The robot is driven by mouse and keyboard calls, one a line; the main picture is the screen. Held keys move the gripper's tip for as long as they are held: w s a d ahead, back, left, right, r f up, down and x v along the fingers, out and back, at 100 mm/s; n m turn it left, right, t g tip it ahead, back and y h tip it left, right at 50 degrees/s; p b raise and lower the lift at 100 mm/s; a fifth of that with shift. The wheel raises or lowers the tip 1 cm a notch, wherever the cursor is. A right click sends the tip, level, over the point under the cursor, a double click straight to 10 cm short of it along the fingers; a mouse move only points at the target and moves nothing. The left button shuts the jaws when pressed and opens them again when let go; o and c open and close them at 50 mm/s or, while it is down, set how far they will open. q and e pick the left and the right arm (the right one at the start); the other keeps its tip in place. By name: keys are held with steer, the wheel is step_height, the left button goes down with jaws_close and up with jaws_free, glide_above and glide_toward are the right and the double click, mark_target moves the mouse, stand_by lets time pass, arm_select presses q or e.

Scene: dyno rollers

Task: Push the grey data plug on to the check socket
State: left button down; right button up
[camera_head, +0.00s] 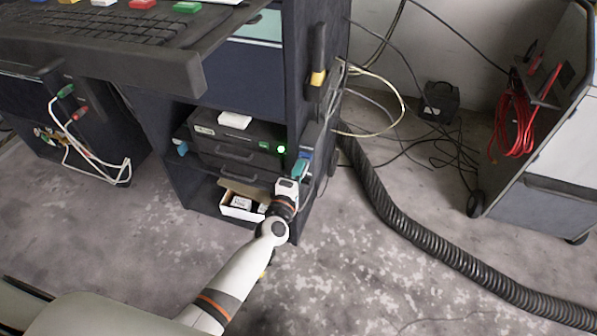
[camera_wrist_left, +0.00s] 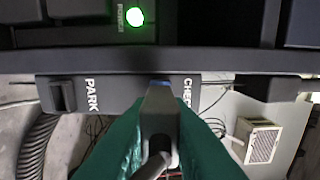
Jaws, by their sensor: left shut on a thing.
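My left gripper (camera_wrist_left: 160,135) shows its green fingers in the left wrist view, shut on the grey data plug (camera_wrist_left: 160,112). A cable trails from the plug's near end. The plug's far end overlaps the panel at the check socket, where a blue piece (camera_wrist_left: 160,83) shows; the CHECK label (camera_wrist_left: 188,91) is partly covered by it. I cannot tell whether the plug is seated or just in front. The park socket (camera_wrist_left: 62,97) sits to the left beside its PARK label. In the head view the left gripper (camera_head: 301,170) is at the cabinet's right side; the plug is hard to make out there.
A black unit with a green power light (camera_head: 281,149) sits on the cabinet shelf. An open box (camera_head: 240,214) lies below it. Loose cables (camera_head: 385,125) hang to the right. A black corrugated hose (camera_head: 400,225) crosses the floor towards a cart (camera_head: 545,195).

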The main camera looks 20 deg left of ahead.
arm_select(q)
steer(key=shift+w, duration=0.1)
arm_select(e)
steer(key=shift+s+f, duration=0.1)
arm_select(q)
steer(key=shift+w, duration=0.2)
stand_by(0.3)
steer(key=shift+w, duration=0.1)
steer(key=shift+w, duration=0.15)
steer(key=c, duration=1.3)
jaws_free()
arm_select(e)
steer(key=shift+w+r, duration=0.3)
steer(key=shift+r, duration=0.15)
